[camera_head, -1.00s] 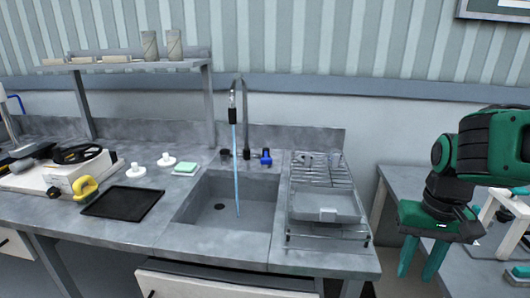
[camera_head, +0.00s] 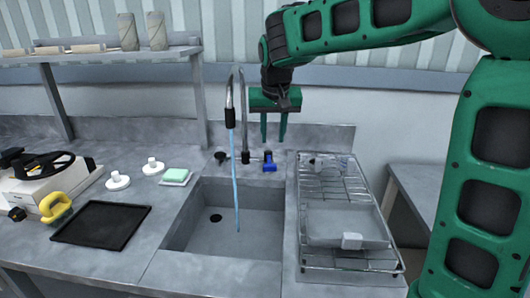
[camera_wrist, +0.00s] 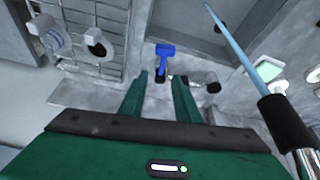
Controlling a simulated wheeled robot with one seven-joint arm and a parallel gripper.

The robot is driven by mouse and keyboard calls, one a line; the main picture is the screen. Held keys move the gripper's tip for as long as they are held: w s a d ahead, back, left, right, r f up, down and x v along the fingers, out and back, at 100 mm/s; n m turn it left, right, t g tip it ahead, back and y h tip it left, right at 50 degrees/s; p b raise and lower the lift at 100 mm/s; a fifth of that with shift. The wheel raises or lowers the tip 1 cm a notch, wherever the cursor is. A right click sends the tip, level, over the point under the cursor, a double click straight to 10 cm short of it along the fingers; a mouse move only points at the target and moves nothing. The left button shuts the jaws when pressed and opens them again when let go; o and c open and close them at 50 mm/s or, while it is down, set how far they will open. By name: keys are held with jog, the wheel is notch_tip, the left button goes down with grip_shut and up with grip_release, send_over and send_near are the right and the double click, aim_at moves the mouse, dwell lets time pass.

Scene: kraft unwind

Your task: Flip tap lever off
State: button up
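The tap (camera_head: 243,110) stands behind the sink (camera_head: 200,242), and a blue stream of water (camera_head: 234,185) runs from its spout into the basin. A blue lever (camera_head: 269,161) sits on the counter right of the tap base, and a dark knob (camera_head: 221,157) sits left of it. My gripper (camera_head: 273,138) points down, open and empty, just above the blue lever. In the wrist view the blue lever (camera_wrist: 165,52) lies just beyond the two green fingertips (camera_wrist: 160,80), roughly between them and apart from them.
A wire dish rack (camera_head: 312,185) holding a grey tray stands right of the sink. A green sponge (camera_head: 175,175) on a dish, white round pieces (camera_head: 118,181) and a black tray (camera_head: 103,225) lie to the left. A shelf (camera_head: 100,55) rises at the back left.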

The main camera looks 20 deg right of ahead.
aim_at(268, 160)
jog(key=x, duration=1)
jog(key=shift+w+a+f, duration=0.15)
jog(key=shift+w+a, duration=0.15)
jog(key=shift+w, duration=0.15)
grip_shut()
